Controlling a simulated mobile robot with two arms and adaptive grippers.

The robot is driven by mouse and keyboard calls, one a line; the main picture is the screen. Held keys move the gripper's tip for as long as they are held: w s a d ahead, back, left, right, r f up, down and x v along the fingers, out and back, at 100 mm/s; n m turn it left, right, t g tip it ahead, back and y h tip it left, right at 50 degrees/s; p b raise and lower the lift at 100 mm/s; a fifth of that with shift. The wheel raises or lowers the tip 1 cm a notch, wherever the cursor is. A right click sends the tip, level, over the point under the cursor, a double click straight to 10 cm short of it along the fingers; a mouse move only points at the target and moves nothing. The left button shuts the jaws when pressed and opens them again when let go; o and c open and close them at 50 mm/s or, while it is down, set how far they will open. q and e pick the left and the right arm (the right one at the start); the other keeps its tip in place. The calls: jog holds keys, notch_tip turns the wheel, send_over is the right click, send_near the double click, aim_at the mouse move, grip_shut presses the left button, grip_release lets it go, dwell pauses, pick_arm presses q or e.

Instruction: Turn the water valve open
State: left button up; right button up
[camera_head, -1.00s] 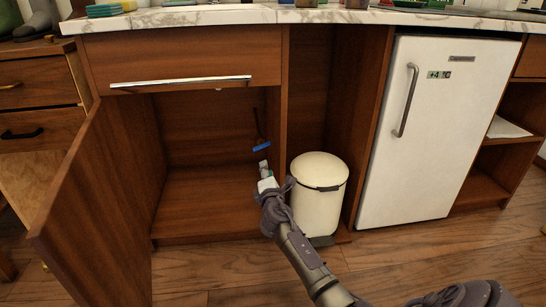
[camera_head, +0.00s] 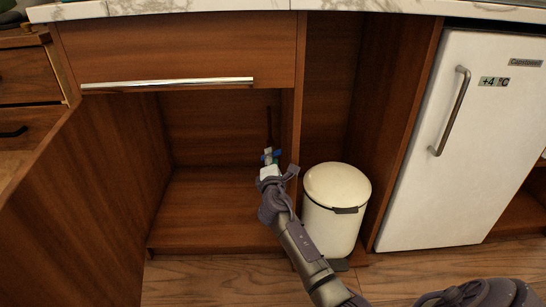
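The water valve (camera_head: 276,153) shows as a small piece of blue handle inside the open cabinet, near its right wall. A thin dark pipe (camera_head: 269,122) rises above it along the back. My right gripper (camera_head: 269,160) is at the valve, inside the cabinet opening, and its fingertips overlap the blue handle in the picture. Most of the handle is hidden behind the gripper. The fingers are too small to tell whether they are open or shut, or whether they touch the handle. My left gripper is not in view.
The cabinet door (camera_head: 80,210) stands open on the left. A drawer with a long metal handle (camera_head: 168,84) is above the opening. A white trash bin (camera_head: 335,205) stands right of my arm. A white fridge (camera_head: 465,150) is farther right. The cabinet floor (camera_head: 210,210) is clear.

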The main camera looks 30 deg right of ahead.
jog(key=shift+a, duration=0.1)
grip_shut()
jog(key=m+b, duration=0.1)
jog(key=m, duration=0.3)
jog(key=shift+m, duration=0.4)
grip_release()
jog(key=shift+s, duration=0.1)
